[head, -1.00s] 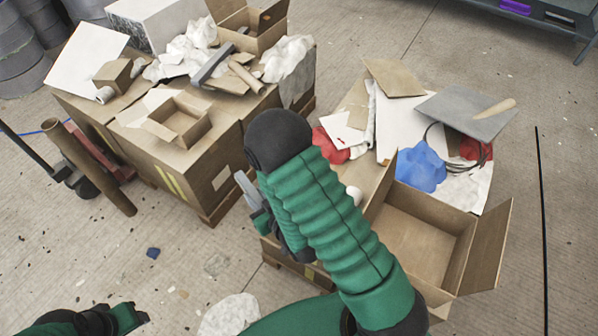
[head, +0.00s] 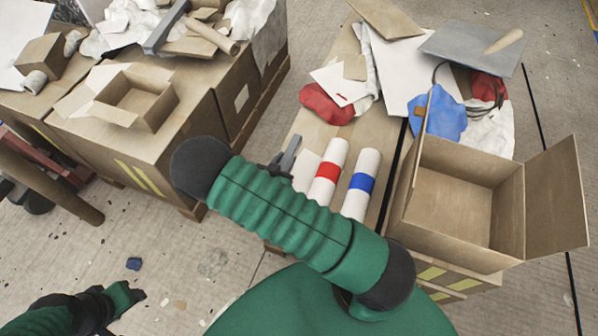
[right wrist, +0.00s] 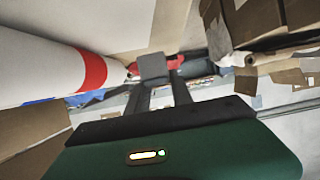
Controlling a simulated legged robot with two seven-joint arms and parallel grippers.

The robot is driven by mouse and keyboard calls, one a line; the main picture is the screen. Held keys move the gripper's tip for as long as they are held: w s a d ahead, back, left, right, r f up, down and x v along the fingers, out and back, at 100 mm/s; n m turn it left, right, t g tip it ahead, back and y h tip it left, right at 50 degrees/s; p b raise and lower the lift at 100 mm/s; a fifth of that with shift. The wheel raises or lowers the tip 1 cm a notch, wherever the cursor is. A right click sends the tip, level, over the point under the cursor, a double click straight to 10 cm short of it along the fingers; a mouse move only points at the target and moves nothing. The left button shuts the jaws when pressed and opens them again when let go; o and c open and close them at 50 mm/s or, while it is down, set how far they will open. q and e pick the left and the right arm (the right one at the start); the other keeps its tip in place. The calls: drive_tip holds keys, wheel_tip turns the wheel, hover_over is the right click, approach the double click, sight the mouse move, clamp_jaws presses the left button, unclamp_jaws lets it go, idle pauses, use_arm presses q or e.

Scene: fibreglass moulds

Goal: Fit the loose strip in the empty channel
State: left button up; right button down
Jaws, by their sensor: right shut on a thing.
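My right gripper (head: 287,152) shows beyond my green arm in the head view, beside the banded rolls. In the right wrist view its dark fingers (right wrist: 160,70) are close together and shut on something. A small grey block shows at the fingertips; I cannot tell whether it is the held thing or a finger pad. My left gripper (head: 130,294) is low at the left over the floor, and its opening is unclear. I cannot make out a strip, a mould or an empty channel in these views; my right arm hides part of the near table.
A white roll with a red band (head: 328,171) and one with a blue band (head: 361,184) lie on the table. The red-banded roll is close in the wrist view (right wrist: 60,62). An open cardboard box (head: 462,195) stands right. Red cloth (head: 325,104) lies behind. Another cluttered table (head: 185,95) is left.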

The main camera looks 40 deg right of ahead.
wheel_tip(320, 180, down, 5)
drive_tip(key=shift+d+f+b, duration=0.1)
drive_tip(key=shift+d+b, duration=0.05)
drive_tip(key=shift+b, duration=0.6)
drive_tip(key=c, duration=1.1)
unclamp_jaws()
